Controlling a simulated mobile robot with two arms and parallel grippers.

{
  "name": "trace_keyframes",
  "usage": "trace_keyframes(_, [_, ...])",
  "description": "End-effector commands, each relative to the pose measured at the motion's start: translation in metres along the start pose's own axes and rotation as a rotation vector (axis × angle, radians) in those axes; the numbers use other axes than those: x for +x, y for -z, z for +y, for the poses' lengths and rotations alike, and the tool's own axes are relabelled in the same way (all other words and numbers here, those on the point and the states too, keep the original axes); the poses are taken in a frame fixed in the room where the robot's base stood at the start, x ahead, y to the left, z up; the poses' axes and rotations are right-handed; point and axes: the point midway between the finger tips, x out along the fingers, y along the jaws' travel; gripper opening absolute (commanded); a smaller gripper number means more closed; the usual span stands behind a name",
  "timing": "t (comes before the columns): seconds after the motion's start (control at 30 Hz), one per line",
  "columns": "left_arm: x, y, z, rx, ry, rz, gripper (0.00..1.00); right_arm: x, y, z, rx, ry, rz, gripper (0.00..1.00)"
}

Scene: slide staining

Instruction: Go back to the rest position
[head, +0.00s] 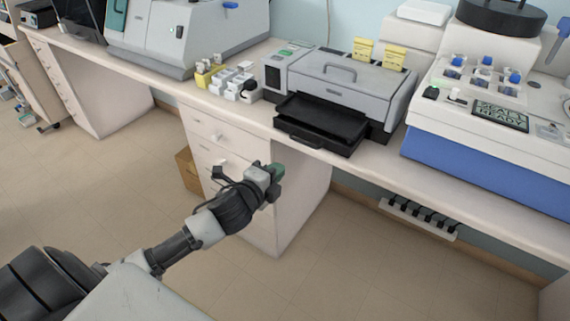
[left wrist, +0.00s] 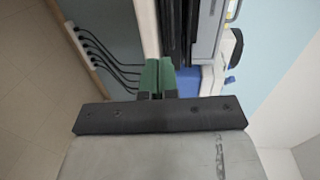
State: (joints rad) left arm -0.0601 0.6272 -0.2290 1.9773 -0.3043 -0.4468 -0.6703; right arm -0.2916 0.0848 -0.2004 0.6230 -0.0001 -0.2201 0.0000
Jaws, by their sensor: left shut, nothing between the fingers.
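My left gripper (head: 274,171) reaches in from the lower left in the head view, in front of the white drawer cabinet and below the bench edge. Its green fingertips also show in the left wrist view (left wrist: 157,77); they are together with nothing between them. The gripper appears apart from the bench and everything on it. My right gripper is in neither view.
A slide stainer (head: 345,88) with its black tray (head: 320,124) pulled out stands on the bench (head: 470,185). A white and blue analyzer (head: 480,150) is at right. A power strip (head: 418,219) hangs under the bench. Open floor (head: 350,285) lies in front.

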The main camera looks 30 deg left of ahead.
Motion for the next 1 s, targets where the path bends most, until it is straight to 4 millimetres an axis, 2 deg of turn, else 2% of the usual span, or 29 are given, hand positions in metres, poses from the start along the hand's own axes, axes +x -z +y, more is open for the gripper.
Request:
trace_keyframes(0.07, [-0.014,0.001,0.001,0.002,-0.001,0.002,0.00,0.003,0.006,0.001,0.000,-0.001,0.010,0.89])
trace_keyframes(0.23, [-0.030,0.000,0.001,-0.001,-0.001,0.001,0.00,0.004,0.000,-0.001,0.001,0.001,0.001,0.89])
trace_keyframes(0.5, [-0.035,0.000,0.000,-0.001,-0.001,0.000,0.00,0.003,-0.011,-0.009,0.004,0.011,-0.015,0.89])
trace_keyframes(0.57, [-0.034,-0.002,0.006,-0.012,-0.012,-0.006,0.00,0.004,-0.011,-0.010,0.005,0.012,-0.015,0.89])
trace_keyframes(0.63, [-0.030,-0.007,0.023,-0.044,-0.044,-0.021,0.00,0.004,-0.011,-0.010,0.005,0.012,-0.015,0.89])
trace_keyframes(0.67, [-0.029,-0.010,0.035,-0.066,-0.066,-0.032,0.00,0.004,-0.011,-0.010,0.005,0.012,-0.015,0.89])
trace_keyframes(0.77, [-0.025,-0.024,0.093,-0.176,-0.171,-0.087,0.00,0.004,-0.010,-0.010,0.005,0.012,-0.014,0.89])
trace_keyframes(0.87, [-0.030,-0.036,0.168,-0.319,-0.298,-0.161,0.00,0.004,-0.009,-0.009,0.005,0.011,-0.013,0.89])
trace_keyframes(0.9, [-0.035,-0.039,0.198,-0.378,-0.349,-0.193,0.00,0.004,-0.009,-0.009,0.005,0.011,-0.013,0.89])
trace_keyframes(0.97, [-0.047,-0.041,0.243,-0.463,-0.422,-0.243,0.00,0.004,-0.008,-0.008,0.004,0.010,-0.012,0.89])
trace_keyframes(1.0, [-0.057,-0.041,0.272,-0.520,-0.471,-0.278,0.00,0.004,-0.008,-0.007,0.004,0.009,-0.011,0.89])
